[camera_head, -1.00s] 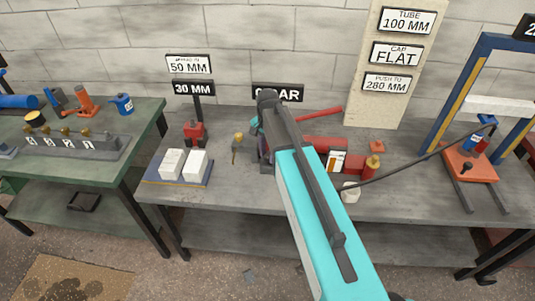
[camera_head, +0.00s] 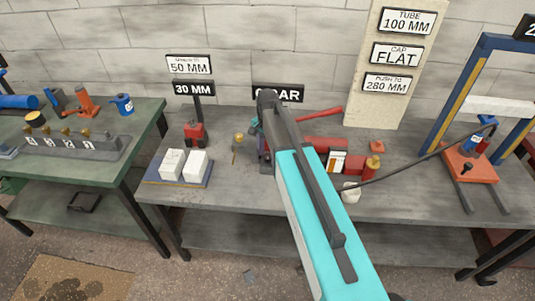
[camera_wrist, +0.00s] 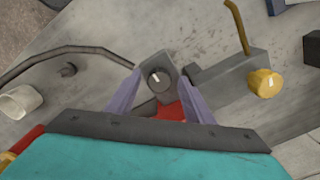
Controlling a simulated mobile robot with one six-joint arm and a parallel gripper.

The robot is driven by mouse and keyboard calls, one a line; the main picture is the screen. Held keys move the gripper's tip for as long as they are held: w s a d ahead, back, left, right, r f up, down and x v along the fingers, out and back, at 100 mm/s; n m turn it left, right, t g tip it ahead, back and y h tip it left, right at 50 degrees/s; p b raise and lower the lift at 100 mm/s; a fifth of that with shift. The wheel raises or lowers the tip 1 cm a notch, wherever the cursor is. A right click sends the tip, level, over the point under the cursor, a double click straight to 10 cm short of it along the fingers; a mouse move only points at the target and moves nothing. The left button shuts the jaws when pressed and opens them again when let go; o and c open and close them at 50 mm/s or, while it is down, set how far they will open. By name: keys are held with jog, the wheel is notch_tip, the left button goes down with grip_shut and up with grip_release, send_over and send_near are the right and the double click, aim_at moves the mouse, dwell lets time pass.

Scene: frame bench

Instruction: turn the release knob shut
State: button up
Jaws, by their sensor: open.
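The release knob (camera_wrist: 158,77) is a small dark round knob with a white pointer mark, on a grey block, in the wrist view. The mark points up and slightly left in that picture. My gripper (camera_wrist: 161,74) is open, with its two purple fingers on either side of the knob. I cannot tell whether the fingers touch it. Part of a red body (camera_wrist: 171,112) shows below the knob. In the head view the red pump (camera_head: 325,144) with its red lever (camera_head: 320,114) lies on the bench, partly behind my arm.
A yellow knob (camera_wrist: 265,83) on a grey fixture stands right of the fingers. A black hose (camera_wrist: 70,50) and a white cup (camera_wrist: 19,102) lie to the left. The blue press frame (camera_head: 462,95) stands at the bench's right; two white blocks (camera_head: 184,164) sit at its left.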

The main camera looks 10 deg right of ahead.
aim_at(268, 157)
jog(key=shift+r, duration=0.1)
notch_tip(268, 157, up, 14)
jog(key=b, duration=0.2)
dwell(0.8)
jog(key=shift+s+f, duration=0.1)
jog(key=shift+f, duration=0.15)
